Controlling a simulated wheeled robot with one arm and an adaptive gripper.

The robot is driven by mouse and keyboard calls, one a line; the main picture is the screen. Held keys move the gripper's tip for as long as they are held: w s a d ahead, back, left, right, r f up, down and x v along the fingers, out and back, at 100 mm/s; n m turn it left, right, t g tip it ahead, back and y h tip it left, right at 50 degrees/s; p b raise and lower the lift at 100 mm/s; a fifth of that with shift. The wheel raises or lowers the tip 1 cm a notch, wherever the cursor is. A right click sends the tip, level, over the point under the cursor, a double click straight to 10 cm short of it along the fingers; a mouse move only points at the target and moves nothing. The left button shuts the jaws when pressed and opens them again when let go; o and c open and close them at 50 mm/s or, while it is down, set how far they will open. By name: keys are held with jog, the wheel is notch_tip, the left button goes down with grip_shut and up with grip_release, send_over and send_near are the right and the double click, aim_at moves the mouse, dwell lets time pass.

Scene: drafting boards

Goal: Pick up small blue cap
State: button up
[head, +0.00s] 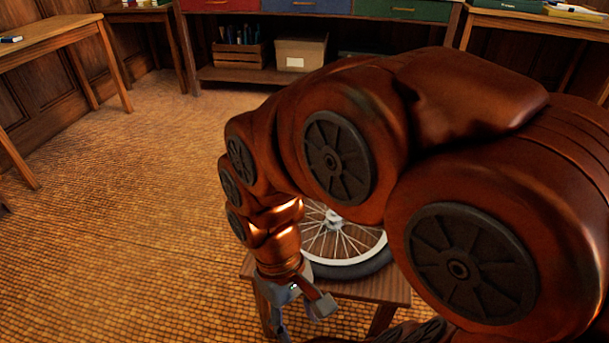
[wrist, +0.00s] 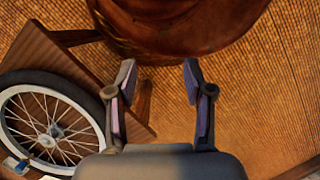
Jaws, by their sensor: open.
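My gripper (head: 300,316) hangs low at the near left edge of a wooden stool in the head view. A small blue item (wrist: 16,165), possibly the blue cap, shows at the lower left edge of the wrist view, by the wheel. It is too small and cut off to be sure. I cannot make out a blue cap in the head view, where my arm hides much of the stool.
A spoked wheel (head: 376,264) with a dark tyre lies on the wooden stool (head: 388,289). A wooden table (head: 45,33) stands at the left. A cabinet with coloured drawers (head: 307,6) stands at the back. The floor at left is clear.

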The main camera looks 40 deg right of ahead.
jog(key=w+d+r+n+t+y+p, duration=0.1)
jog(key=w+d+t, duration=0.1)
jog(key=w+d, duration=0.7)
jog(key=w+d+r+n+t+y+p, duration=0.15)
jog(key=w+d, duration=0.35)
jog(key=w, duration=0.8)
jog(key=w+d+f+t+h+p, duration=0.1)
jog(key=w+d+f+t, duration=0.1)
jog(key=d, duration=1.1)
jog(key=w+d+f+t+h+p, duration=0.1)
jog(key=w+d+f, duration=0.15)
jog(key=d, duration=1.05)
jog(key=shift+b+x, duration=0.8)
jog(key=shift+x, duration=2.8)
jog(key=shift+a, duration=0.15)
jog(key=shift+r, duration=0.1)
jog(key=shift+c, duration=0.3)
jog(key=c, duration=0.7)
